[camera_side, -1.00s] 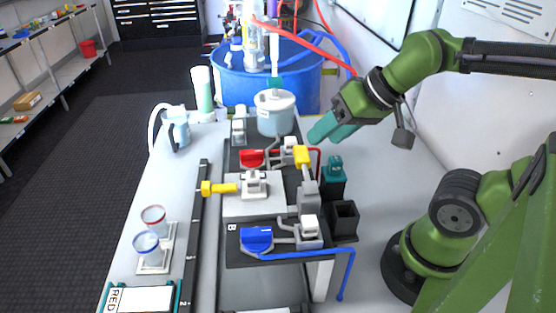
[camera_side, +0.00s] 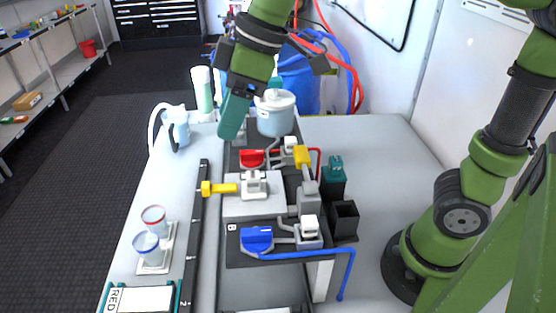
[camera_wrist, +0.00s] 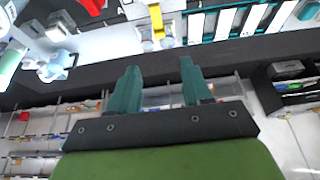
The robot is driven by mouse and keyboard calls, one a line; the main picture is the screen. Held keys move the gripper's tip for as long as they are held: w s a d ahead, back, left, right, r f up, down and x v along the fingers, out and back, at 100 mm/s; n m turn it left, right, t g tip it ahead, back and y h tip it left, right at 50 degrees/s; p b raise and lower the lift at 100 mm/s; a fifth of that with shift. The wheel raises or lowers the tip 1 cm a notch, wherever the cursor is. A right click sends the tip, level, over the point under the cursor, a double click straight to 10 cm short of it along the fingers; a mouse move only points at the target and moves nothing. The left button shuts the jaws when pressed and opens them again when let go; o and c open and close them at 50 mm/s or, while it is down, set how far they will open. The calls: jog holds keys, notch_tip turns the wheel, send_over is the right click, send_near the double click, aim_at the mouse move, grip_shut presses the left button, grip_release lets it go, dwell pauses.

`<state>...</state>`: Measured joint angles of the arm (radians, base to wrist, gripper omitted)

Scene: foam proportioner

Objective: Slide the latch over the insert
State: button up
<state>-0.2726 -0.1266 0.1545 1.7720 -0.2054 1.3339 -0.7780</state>
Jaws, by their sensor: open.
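A yellow T-shaped handle (camera_side: 219,188) lies flat at the left side of a pale block (camera_side: 256,207) and points toward a small white and grey fitting (camera_side: 253,184) on that block. A second yellow piece (camera_side: 302,156) tops an upright grey lever at the block's right. I cannot tell for sure which part is the latch or the insert. My gripper (camera_side: 230,136) hangs above the back left of the fixture, apart from everything. In the wrist view its teal fingers (camera_wrist: 160,82) are spread and empty, and a yellow part (camera_wrist: 156,22) shows beyond them.
A red valve handle (camera_side: 251,158) and a blue valve handle (camera_side: 257,238) sit behind and in front of the block. A grey-lidded pot (camera_side: 275,114) stands behind. A black rail (camera_side: 196,222) runs along the left. Two cups (camera_side: 149,236) stand front left.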

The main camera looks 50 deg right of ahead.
aim_at(206, 184)
jog(key=x, duration=1.3)
jog(key=shift+w+a+f, duration=0.1)
jog(key=shift+f, duration=0.25)
grip_shut()
